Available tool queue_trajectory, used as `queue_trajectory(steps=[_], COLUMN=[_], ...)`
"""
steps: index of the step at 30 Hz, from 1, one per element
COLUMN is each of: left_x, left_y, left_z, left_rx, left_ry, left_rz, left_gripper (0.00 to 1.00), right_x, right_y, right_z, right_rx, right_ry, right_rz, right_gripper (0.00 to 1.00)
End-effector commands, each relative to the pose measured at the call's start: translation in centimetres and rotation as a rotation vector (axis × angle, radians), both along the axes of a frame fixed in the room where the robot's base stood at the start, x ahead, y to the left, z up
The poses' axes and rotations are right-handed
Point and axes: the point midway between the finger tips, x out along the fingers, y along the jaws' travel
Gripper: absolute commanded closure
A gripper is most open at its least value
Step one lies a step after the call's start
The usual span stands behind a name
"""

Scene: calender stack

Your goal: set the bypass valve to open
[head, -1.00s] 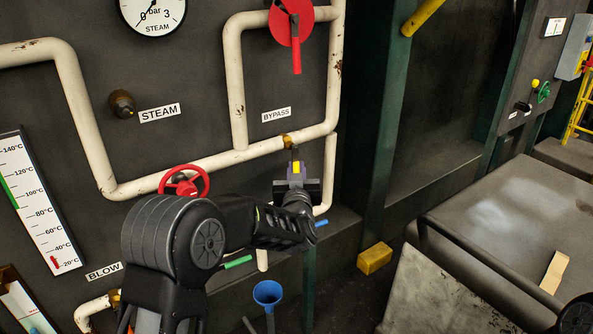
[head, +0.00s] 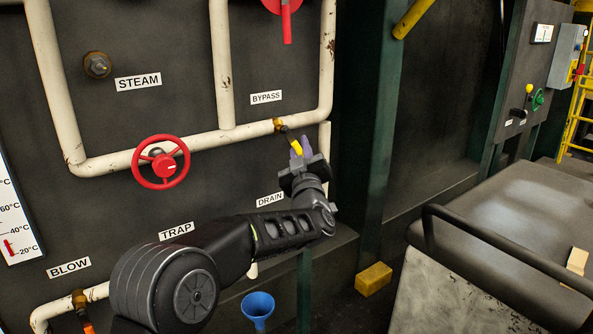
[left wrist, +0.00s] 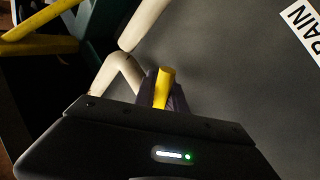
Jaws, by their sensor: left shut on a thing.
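The bypass valve is a brass body (head: 278,126) on the cream pipe, below and right of the BYPASS label (head: 266,97). Its lever has a dark stem and a yellow grip (head: 296,147), and slants down to the right from the body. My left gripper (head: 301,153) is shut on the yellow grip, coming from below. In the left wrist view, the yellow grip (left wrist: 164,86) shows between the purple-grey fingers, its lower part hidden by the gripper body. My right gripper is out of view.
A red handwheel (head: 161,162) is on the pipe left of the lever, above my left forearm. A blue funnel (head: 258,308) and a yellow block (head: 374,278) lie low. A dark-topped bench (head: 500,225) with a black rail stands at the right.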

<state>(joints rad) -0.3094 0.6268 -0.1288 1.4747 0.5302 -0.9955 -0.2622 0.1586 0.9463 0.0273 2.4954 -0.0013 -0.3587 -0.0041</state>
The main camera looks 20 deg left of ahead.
Motion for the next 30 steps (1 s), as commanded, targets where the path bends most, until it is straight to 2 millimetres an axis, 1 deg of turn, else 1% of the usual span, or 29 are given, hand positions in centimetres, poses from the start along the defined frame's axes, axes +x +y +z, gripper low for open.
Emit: queue_trajectory(steps=[1,6,19,20,27,30], left_x=[0.13,0.32,0.36,0.36,0.36,0.36], left_y=[-0.14,-0.25,-0.29,-0.29,-0.29,-0.30], left_z=[-0.52,0.11,0.41,0.41,0.43,0.44], left_rx=[-0.014,-0.045,-0.054,-0.053,-0.052,-0.052], left_ry=[-0.016,-0.053,-0.062,-0.061,-0.062,-0.062], left_rz=[0.000,0.000,0.000,0.000,-0.001,-0.001], left_gripper=[1.00,1.00,1.00,0.83,0.63,0.63], right_x=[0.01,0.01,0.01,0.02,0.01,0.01], right_y=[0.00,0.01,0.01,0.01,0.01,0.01], right_z=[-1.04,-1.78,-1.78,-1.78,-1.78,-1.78], right_rx=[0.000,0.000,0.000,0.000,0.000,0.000], right_ry=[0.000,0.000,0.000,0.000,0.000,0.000], right_rz=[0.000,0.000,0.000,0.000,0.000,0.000], right_gripper=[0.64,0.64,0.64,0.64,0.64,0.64])
